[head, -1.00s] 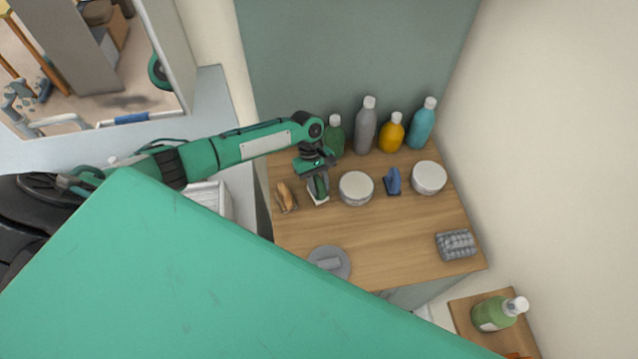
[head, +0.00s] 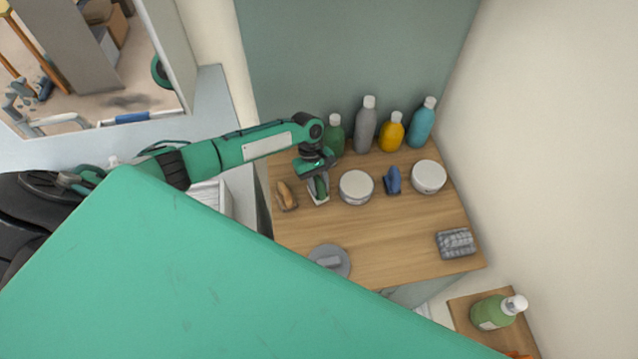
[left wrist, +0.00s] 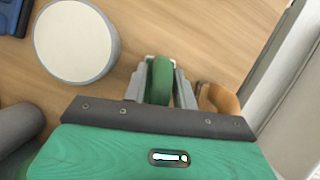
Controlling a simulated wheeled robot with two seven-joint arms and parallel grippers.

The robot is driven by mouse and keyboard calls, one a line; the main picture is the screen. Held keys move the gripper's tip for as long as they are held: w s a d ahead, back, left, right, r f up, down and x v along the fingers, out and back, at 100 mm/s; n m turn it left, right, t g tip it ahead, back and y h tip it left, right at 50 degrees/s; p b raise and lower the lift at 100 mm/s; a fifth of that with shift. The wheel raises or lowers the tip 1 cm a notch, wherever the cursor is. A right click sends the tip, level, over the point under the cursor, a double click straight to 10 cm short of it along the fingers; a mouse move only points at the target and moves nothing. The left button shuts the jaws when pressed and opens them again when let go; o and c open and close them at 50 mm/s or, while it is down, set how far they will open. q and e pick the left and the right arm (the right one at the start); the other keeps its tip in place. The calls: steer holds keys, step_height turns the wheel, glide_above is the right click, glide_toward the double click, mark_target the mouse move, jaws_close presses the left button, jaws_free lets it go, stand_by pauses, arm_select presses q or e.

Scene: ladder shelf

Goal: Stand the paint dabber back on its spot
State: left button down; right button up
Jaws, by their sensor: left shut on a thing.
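The paint dabber (head: 319,191) has a green handle and a pale base. It is on or just above the wooden top (head: 400,225), between a brown-handled brush and a white tin; I cannot tell whether its base touches the wood. My left gripper (head: 317,178) is over it, shut on its handle. In the left wrist view the green handle (left wrist: 160,79) shows between the two grey fingers, with a bit of pale base at its far end. No marked spot can be made out under it. My right gripper is not in view.
The brown-handled brush (head: 287,196) is close at left; a white tin (head: 356,188) is close at right. Farther right are a blue tool (head: 393,181) and another tin (head: 428,177). Several bottles (head: 366,125) line the back. A grey disc (head: 330,262) lies in front. The middle front is clear.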

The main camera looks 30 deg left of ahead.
mark_target(317, 177)
arm_select(q)
steer(key=shift+f, duration=0.65)
steer(key=c, duration=1)
jaws_free()
steer(key=shift+c, duration=0.2)
steer(key=p+v, duration=0.2)
steer(key=v, duration=0.1)
steer(key=shift+p+v, duration=0.8)
steer(key=shift+v, duration=0.45)
steer(key=shift+a+r, duration=0.1)
steer(key=shift+r, duration=0.15)
steer(key=shift+v, duration=1)
